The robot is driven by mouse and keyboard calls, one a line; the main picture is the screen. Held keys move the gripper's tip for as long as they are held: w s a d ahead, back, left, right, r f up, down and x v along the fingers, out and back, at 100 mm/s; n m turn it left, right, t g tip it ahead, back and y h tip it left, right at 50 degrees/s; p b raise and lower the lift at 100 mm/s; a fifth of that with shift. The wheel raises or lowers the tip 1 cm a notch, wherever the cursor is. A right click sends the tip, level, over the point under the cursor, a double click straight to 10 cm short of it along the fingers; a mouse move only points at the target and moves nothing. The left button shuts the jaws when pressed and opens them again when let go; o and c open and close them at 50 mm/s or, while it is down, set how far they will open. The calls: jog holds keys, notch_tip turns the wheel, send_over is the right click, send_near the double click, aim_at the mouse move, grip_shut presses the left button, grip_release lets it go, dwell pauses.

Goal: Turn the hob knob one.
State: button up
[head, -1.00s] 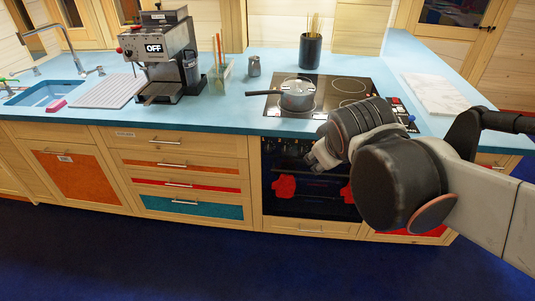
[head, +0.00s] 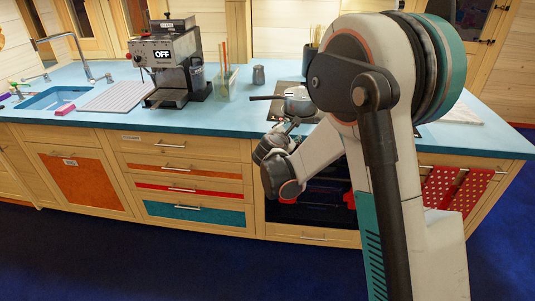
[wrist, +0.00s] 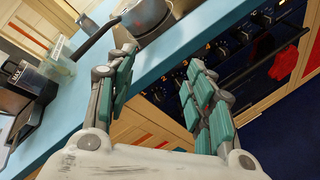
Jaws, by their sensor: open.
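The hob knobs are a row of small dark knobs with bluish rims on the black oven front (wrist: 262,45), just below the counter edge; one knob (wrist: 221,48) shows clearly in the wrist view. The right finger hides part of the row. In the head view my arm covers the knobs, and my gripper (head: 291,125) is near the counter's front edge.
A saucepan (wrist: 147,16) on the hob has its handle pointing left, close to the left finger in the wrist view. A coffee machine (head: 173,62) stands further left on the counter (head: 225,115). A red mitt (wrist: 284,63) hangs at the oven handle.

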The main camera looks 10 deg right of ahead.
jog(key=w+a+f+n+t+b, duration=0.1)
jog(key=w+a+f+n+t, duration=0.2)
jog(key=f+n, duration=0.65)
jog(key=w+a+f+n+t+b, duration=0.1)
jog(key=w+a+f+n, duration=0.25)
jog(key=f, duration=1.05)
jog(key=b+x, duration=0.4)
jog(key=x, duration=0.8)
jog(key=shift+w+a+r, duration=0.2)
jog(key=shift+w, duration=0.15)
jog(key=c, duration=1.1)
